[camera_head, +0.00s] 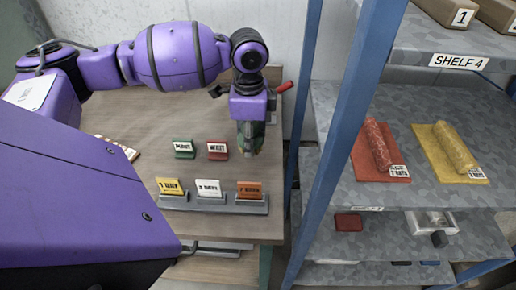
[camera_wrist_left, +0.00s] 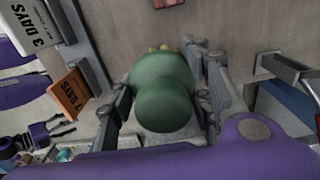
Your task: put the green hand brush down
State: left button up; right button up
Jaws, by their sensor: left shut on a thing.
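My left gripper (camera_head: 247,150) is over the right part of the wooden table, with its fingers pointing down. It is shut on the green hand brush, whose rounded green handle (camera_wrist_left: 163,90) sits between the fingers in the left wrist view. In the head view only a little green of the brush (camera_head: 258,131) shows. Yellowish tips, likely bristles, show past the handle in the wrist view. Whether the brush touches the table I cannot tell. Small purple and dark parts at the wrist view's lower left may be my right gripper (camera_wrist_left: 66,128); its state is unclear.
The wooden table (camera_head: 135,120) bears a green card (camera_head: 183,148) and a red card (camera_head: 217,150). In front, a grey holder (camera_head: 215,204) carries yellow, white and orange day cards. A blue shelf post (camera_head: 345,130) rises right of the table; shelves hold red and yellow rolls.

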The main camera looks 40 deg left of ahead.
aim_at(256, 157)
pick_arm(q)
jog(key=w+f, duration=0.2)
jog(key=shift+w+a+f, duration=0.1)
jog(key=shift+w+f, duration=0.1)
jog(key=shift+f, duration=0.2)
jog(key=shift+w+f, duration=0.15)
jog(key=shift+f, duration=0.75)
jog(key=shift+w+f, duration=0.1)
jog(key=shift+f, duration=0.75)
jog(key=shift+f, duration=0.15)
jog(key=o, duration=1.2)
notch_tip(256, 157, up, 12)
jog(key=shift+r, duration=0.15)
